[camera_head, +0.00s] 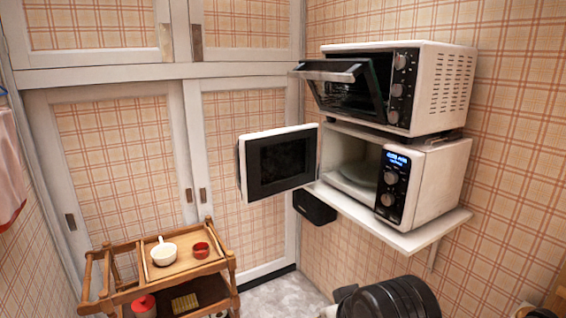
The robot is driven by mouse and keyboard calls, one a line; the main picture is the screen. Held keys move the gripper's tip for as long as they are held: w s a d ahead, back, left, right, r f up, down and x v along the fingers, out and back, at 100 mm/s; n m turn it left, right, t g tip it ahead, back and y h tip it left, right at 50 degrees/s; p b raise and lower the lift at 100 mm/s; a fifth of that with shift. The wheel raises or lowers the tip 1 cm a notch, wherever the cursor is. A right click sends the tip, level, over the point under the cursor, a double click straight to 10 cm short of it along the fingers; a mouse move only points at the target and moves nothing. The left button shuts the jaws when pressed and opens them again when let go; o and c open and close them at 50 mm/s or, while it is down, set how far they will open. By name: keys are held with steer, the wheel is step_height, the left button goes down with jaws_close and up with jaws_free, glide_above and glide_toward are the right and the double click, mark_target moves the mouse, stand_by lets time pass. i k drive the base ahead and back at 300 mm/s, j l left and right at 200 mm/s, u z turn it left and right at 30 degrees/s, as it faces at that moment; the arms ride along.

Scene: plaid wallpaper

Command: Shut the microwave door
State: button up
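The white microwave (436,185) stands on a wall shelf at the right. Its door (280,163), white-framed with a dark window, is wide open and swung out to the left. The cavity is exposed and a pale turntable (357,180) shows inside. The control panel (393,186) has a lit blue display and two knobs. My gripper is not in view, so its place relative to the door cannot be told.
A toaster oven (440,90) sits on the microwave, its door (340,84) partly open. The white shelf (405,240) juts from the wall. A wooden cart (127,294) with a white pan (164,252) and red cup (200,250) stands lower left. A black ribbed object (390,300) is at the bottom.

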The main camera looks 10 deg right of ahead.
mark_target(295, 162)
steer(key=i+j+z, duration=1)
steer(key=j+z, duration=0.2)
